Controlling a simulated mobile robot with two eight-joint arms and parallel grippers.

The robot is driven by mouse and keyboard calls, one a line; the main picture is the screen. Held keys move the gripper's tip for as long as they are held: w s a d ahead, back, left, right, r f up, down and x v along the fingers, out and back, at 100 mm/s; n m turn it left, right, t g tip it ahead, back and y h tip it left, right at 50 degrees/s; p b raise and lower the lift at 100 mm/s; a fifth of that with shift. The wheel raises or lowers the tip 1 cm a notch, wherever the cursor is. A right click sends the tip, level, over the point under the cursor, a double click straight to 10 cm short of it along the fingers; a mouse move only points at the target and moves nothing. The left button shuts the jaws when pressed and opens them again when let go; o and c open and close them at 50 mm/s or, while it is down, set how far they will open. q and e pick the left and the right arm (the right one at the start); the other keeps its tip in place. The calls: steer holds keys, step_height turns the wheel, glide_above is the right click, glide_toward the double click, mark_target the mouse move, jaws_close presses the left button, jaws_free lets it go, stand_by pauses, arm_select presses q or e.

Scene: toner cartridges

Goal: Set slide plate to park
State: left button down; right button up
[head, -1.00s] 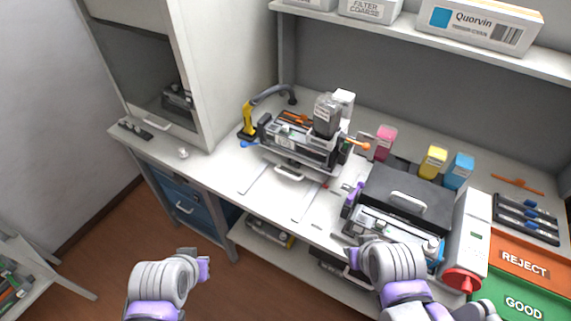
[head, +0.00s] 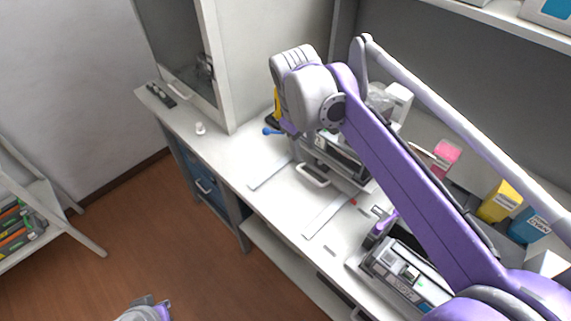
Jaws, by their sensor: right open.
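The filling fixture (head: 338,158) stands on the counter, with a white front handle (head: 312,177). My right arm hides most of it, so I cannot tell which part is the slide plate or where it is set. A blue-knobbed lever (head: 270,131) sticks out at the fixture's left side. My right gripper (head: 287,127) is open and beside the blue knob, just to its right in the picture; I cannot tell whether they touch. My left gripper (head: 152,303) shows only partly at the bottom edge, away from the counter; its jaws cannot be read.
A pink bottle (head: 446,154), a yellow bottle (head: 499,201) and a blue bottle (head: 530,226) stand behind my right arm. A second machine (head: 405,270) sits at the front right. The counter left of the fixture is mostly clear, with a small white knob-like item (head: 200,128).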

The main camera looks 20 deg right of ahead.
mark_target(305, 173)
steer(key=f, duration=0.3)
steer(key=w+d+f+b, duration=0.1)
steer(key=f, duration=0.6)
steer(key=shift+w+d+f, duration=0.15)
steer(key=shift+d+f, duration=0.05)
steer(key=shift+f, duration=0.1)
jaws_close()
stand_by(1.1)
